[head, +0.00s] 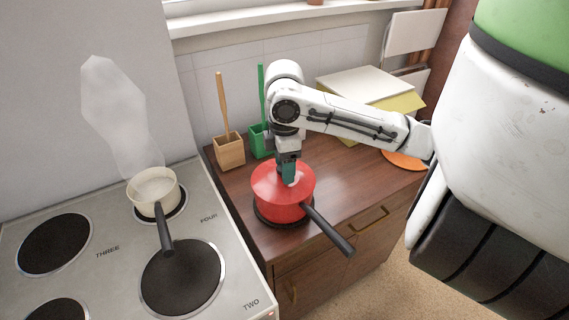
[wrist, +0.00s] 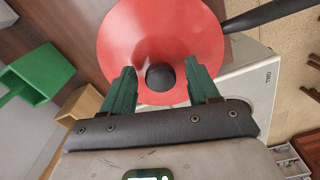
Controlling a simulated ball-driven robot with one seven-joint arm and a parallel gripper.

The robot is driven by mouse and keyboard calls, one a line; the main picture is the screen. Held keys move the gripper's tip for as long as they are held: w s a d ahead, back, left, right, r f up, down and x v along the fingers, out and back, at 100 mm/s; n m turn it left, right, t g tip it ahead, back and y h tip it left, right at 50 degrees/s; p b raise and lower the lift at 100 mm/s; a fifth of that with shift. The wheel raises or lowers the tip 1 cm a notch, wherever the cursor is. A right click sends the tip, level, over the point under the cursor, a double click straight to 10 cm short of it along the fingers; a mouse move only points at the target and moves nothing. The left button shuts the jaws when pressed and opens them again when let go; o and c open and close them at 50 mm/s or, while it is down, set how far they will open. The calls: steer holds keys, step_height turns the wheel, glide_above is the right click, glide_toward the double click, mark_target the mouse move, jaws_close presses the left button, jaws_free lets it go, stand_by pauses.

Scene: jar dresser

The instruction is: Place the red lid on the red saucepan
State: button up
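The red saucepan (head: 283,208) stands on a dark round mat on the wooden counter, its black handle pointing to the lower right. The red lid (head: 266,180) lies over the saucepan's mouth and looks seated, though a small gap cannot be ruled out. In the wrist view the lid (wrist: 160,28) is a wide red disc with a black knob (wrist: 160,77), and the pan's handle (wrist: 265,17) sticks out beyond it. My gripper (head: 289,174) points down at the lid. In the wrist view its green fingers (wrist: 160,70) are open on either side of the knob, apart from it.
A steaming cream saucepan (head: 155,189) stands on the stove (head: 116,250) at the left. A wooden holder (head: 229,152) and a green holder (head: 261,141), both with upright utensils, stand behind the red pan. Boards and an orange disc (head: 403,160) lie at the right.

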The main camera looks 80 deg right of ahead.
steer(key=shift+r+p, duration=0.5)
steer(key=shift+r, duration=0.1)
step_height(320, 180, up, 12)
steer(key=shift+p, duration=0.4)
steer(key=shift+f, duration=0.15)
